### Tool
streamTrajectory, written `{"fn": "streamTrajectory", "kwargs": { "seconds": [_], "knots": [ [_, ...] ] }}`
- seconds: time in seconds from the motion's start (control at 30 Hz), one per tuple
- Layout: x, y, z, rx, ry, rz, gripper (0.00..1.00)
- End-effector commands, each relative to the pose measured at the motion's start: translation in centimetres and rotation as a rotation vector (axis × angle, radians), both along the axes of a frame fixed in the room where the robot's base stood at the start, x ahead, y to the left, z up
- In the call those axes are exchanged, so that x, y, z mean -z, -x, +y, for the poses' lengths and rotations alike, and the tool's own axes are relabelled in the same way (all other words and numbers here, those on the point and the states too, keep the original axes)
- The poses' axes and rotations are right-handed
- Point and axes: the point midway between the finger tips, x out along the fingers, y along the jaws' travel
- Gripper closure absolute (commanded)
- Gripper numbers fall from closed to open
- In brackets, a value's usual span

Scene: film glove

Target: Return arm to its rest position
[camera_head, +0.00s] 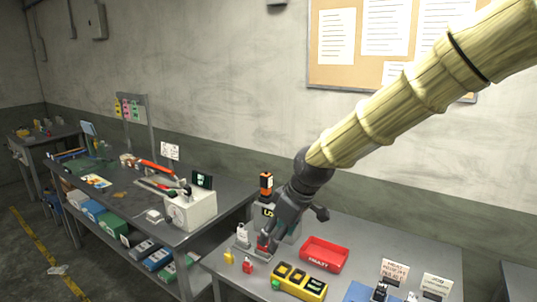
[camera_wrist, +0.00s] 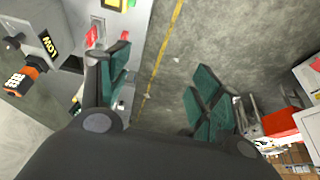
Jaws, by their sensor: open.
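My arm reaches in from the upper right in the head view, its pale ribbed sleeve ending at a dark wrist. My gripper (camera_head: 264,240) points down and left over the back left part of the near grey table (camera_head: 345,232). In the wrist view my gripper (camera_wrist: 158,92) has its two green-padded fingers spread wide. Nothing is held between them; the floor with a yellow line shows through the gap. In the head view the fingertips overlap small items on the table, and I cannot tell whether they touch.
A red tray (camera_head: 324,254), a yellow-black case (camera_head: 300,283) and a small red bottle (camera_head: 248,266) stand close by. An orange-black device (camera_head: 266,186) is behind my gripper. Another bench (camera_head: 120,200) stands left.

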Motion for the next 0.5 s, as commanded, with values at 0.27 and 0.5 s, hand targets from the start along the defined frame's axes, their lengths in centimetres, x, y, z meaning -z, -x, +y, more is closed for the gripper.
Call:
{"fn": "streamTrajectory", "kwargs": {
  "seconds": [0.27,0.5],
  "knots": [
    [5.0,0.6,-1.2,0.065,-0.016,0.042,0.35],
    [10.7,1.7,-2.0,0.139,-0.032,0.088,0.35]
  ]
}}
